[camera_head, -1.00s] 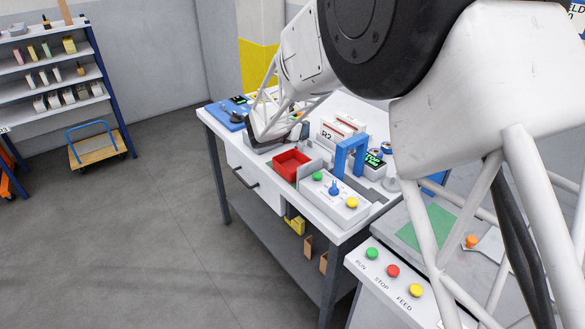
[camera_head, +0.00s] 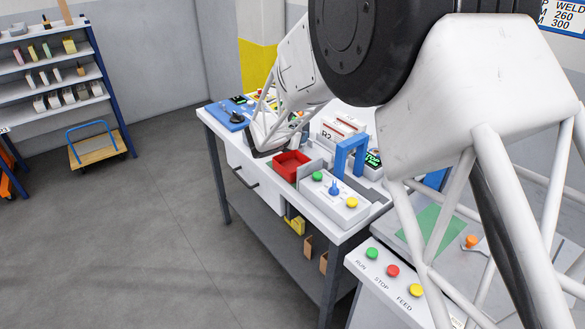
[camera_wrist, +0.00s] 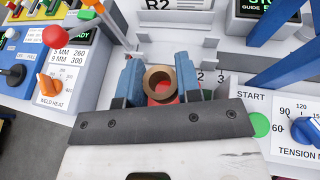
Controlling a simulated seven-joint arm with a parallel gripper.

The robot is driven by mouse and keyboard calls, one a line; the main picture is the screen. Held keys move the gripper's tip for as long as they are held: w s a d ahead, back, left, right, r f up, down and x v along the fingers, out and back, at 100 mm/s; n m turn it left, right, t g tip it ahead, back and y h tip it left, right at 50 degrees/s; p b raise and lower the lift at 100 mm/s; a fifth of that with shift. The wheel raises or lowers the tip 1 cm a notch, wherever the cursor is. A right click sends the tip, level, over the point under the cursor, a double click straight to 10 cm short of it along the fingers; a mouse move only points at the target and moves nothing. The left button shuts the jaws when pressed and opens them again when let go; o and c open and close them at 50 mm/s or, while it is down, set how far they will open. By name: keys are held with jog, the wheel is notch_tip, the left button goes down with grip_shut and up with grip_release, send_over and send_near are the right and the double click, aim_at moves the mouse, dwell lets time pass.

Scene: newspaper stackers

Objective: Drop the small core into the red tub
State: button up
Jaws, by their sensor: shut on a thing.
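The small core is a short brown tube (camera_wrist: 148,83), seen nearly end-on in the wrist view. My gripper (camera_wrist: 159,78) is shut on it, with one blue finger on each side. Some red shows through the core's hole and below it. The red tub (camera_head: 285,172) is an open square box on the bench in the head view. The end of my arm is just behind and left of the tub there, and the fingers and core are hidden. I cannot tell how high the core is above the tub.
A control box with green, blue and yellow knobs (camera_head: 335,196) stands right of the tub. A blue arch (camera_head: 350,158) rises behind it. In the wrist view, a panel with red and orange knobs (camera_wrist: 65,82) stands at left.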

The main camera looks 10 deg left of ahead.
jog(key=shift+f, duration=1.45)
jog(key=o, duration=1)
jog(key=shift+s, duration=0.1)
jog(key=shift+v, duration=3.85)
